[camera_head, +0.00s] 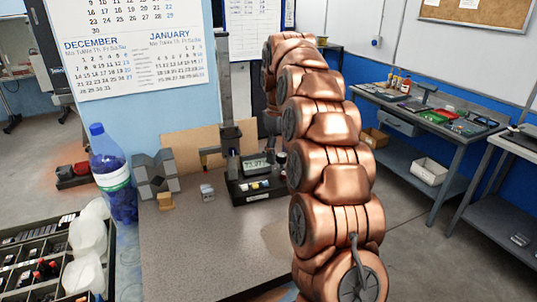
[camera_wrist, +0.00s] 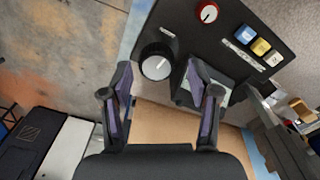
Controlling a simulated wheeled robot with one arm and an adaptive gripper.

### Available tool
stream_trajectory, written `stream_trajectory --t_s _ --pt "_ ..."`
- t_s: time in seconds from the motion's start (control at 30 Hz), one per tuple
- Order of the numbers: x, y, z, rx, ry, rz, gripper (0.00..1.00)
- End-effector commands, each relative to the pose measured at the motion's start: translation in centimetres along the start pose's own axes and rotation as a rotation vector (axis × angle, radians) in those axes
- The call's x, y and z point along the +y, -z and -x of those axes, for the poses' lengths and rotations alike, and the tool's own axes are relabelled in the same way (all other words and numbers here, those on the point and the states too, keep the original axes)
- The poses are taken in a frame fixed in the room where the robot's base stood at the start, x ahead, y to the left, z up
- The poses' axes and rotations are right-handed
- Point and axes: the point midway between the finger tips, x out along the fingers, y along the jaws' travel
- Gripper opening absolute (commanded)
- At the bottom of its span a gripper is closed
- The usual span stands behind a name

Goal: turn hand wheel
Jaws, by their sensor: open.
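A round black knob with a silver face (camera_wrist: 157,61), the likeliest hand wheel, sits on a black instrument box (camera_wrist: 190,40) in the wrist view. My gripper (camera_wrist: 158,72) is open, with one finger left of the knob and one right of it in the picture. I cannot tell whether they touch it or are still above it. A smaller red dial (camera_wrist: 207,13) lies beyond. In the head view the box (camera_head: 245,190) with a lit display stands on the grey bench (camera_head: 210,245); my copper arm hides its right side and the gripper.
Blue, yellow and white buttons (camera_wrist: 258,45) sit on the box near the knob. A blue bottle (camera_head: 113,175), a grey block (camera_head: 155,175) and a small metal cube (camera_head: 207,192) stand left on the bench. The front of the bench is clear.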

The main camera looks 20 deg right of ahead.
Motion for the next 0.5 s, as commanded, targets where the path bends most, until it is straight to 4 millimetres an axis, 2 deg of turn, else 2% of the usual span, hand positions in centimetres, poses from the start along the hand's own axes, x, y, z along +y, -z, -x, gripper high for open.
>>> stream_trajectory --t_s 0.23,0.5 --pt "0.0 0.2 1.2 0.002 -0.003 0.130 0.61" --pt "0.1 0.2 3.9 0.005 -0.003 0.521 0.61"
